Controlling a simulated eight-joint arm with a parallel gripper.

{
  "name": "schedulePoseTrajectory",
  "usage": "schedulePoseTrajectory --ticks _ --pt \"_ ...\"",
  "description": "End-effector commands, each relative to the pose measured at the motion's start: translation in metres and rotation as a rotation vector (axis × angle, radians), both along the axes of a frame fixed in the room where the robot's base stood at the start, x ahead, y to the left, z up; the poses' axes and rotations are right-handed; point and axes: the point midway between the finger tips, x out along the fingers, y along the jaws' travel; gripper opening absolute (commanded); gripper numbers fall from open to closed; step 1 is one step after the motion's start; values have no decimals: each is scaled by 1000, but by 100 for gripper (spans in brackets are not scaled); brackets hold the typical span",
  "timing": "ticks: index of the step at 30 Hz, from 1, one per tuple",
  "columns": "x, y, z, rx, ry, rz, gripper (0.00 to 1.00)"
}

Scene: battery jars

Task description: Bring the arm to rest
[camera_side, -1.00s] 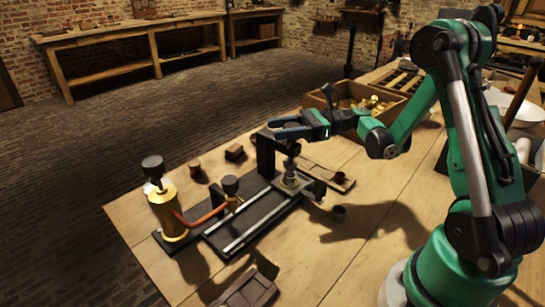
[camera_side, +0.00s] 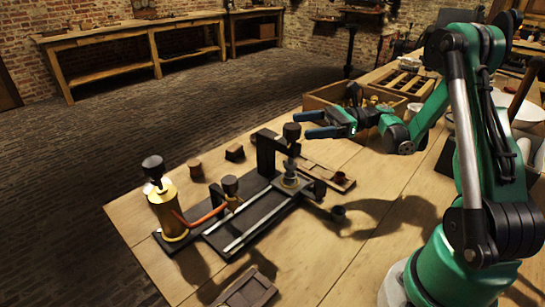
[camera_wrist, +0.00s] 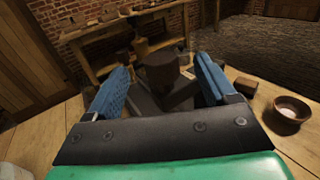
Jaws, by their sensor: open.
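My gripper (camera_side: 312,124) has blue fingers, spread apart with nothing between them. It hangs above the table (camera_side: 345,270), just right of the dark knob (camera_side: 292,131) on top of the apparatus's post. The apparatus (camera_side: 245,222) stands on the table with a dark base and pale rails. A brass cylinder (camera_side: 168,213) with a black knob is at its left end, joined to a copper-coloured tube (camera_side: 205,214).
A wooden crate (camera_side: 322,95) of brass pieces stands behind my gripper. Small brown blocks (camera_side: 235,152) lie behind the apparatus. In the wrist view a bowl (camera_wrist: 291,109) is at right.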

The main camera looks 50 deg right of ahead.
Motion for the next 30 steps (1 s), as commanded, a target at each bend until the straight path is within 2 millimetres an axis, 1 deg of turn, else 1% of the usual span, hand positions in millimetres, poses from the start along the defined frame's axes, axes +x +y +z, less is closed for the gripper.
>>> schedulePoseTrajectory --ticks 9,11,14,17,18,20,22,24,26,27,29,30 --pt "1 1 1 -10 -2 1 78" --pt "3 4 3 -36 -6 4 78" --pt "10 13 9 -132 -21 15 78" --pt "17 29 15 -288 -52 39 78" --pt "19 37 17 -365 -71 56 78" --pt "20 49 19 -489 -105 88 78" --pt "17 65 20 -656 -157 140 78" --pt "11 80 17 -841 -227 209 78" --pt "3 91 13 -1011 -300 281 78" --pt "-3 97 10 -1128 -360 338 78" --pt "-13 104 5 -1308 -461 436 78" --pt "-20 107 2 -1425 -535 507 78"
